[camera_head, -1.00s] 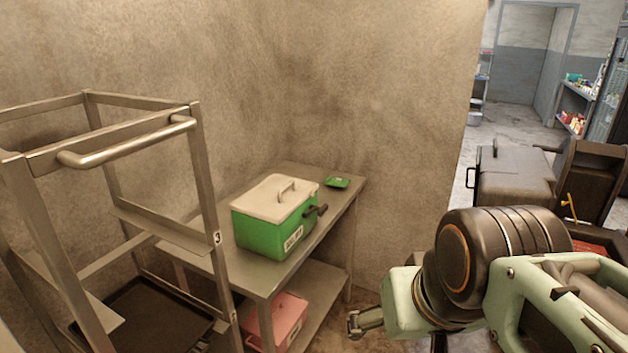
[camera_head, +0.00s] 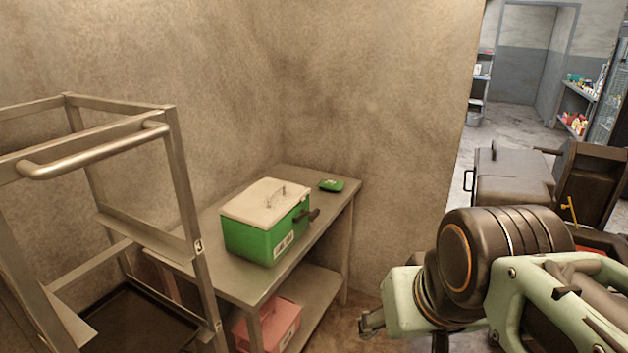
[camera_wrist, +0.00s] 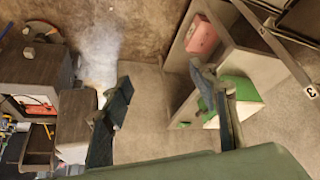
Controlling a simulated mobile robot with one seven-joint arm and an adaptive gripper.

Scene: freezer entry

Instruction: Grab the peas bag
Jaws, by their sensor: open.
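A small flat green packet, which looks like the peas bag (camera_head: 331,185), lies on the far right end of the metal table (camera_head: 225,232); its label is too small to read. In the wrist view a small green patch (camera_wrist: 183,125) by the table edge looks like the same bag. My gripper (camera_head: 371,322) is at the lower right in the head view, apart from the bag and beyond the table's right side. In the wrist view its two fingers (camera_wrist: 160,82) are spread with nothing between them.
A green box with a white lid (camera_head: 262,238) stands on the table in front of the bag. A red box (camera_head: 275,318) sits on the lower shelf. A metal rack (camera_head: 180,190) stands at left. Dark bins (camera_head: 512,178) stand at right.

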